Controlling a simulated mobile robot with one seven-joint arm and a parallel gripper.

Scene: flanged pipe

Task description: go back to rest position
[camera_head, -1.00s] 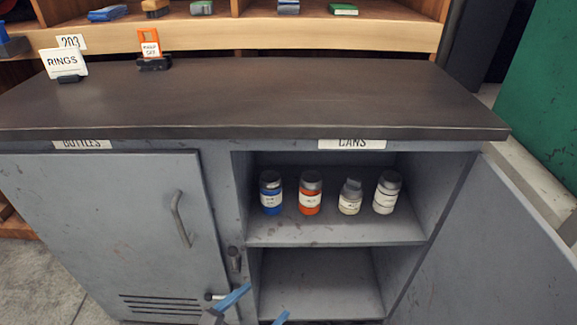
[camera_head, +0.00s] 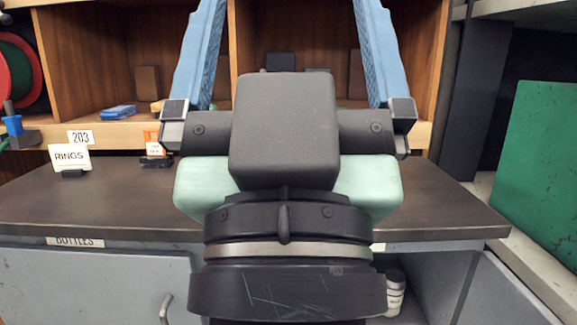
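My gripper (camera_head: 288,50) is raised in the middle of the head view, close to the camera and in front of the workbench. Its two blue fingers point up and stand wide apart. Nothing shows between them except the shelves behind. The fingertips run out of the top of the view. My gripper and wrist hide the middle of the benchtop and most of the open cabinet compartment.
The dark benchtop (camera_head: 90,205) is clear at left, apart from a RINGS sign (camera_head: 70,157) and an orange tag holder (camera_head: 155,145). One white bottle (camera_head: 395,292) shows in the open compartment. The open door (camera_head: 505,295) is at right, below a green panel (camera_head: 545,165).

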